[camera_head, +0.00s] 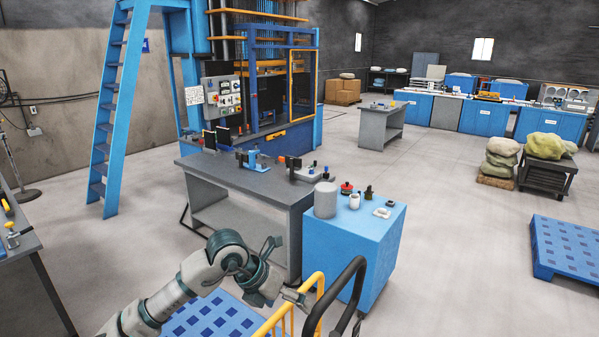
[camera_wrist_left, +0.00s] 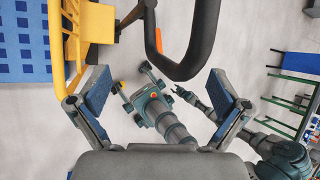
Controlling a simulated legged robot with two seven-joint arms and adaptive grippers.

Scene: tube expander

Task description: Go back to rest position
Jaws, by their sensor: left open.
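My left arm comes in from the lower left in the head view. Its gripper (camera_head: 285,290) hangs beside the yellow rail and black handle, in front of the blue cabinet. In the left wrist view the left gripper (camera_wrist_left: 160,100) has its two blue-padded fingers wide apart, with nothing held between them. Farther off, grey-green parts of my own body show between and beyond the fingers. A thin arm with a small claw-like tip shows there too; it may be my right gripper (camera_wrist_left: 180,92), too small to read.
A yellow rail (camera_wrist_left: 62,45) and a black handle (camera_wrist_left: 178,68) stand close to the left gripper. A blue cabinet (camera_head: 345,255) carries several small items beside a grey workbench (camera_head: 235,178). A blue pallet (camera_head: 215,318) lies below the arm.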

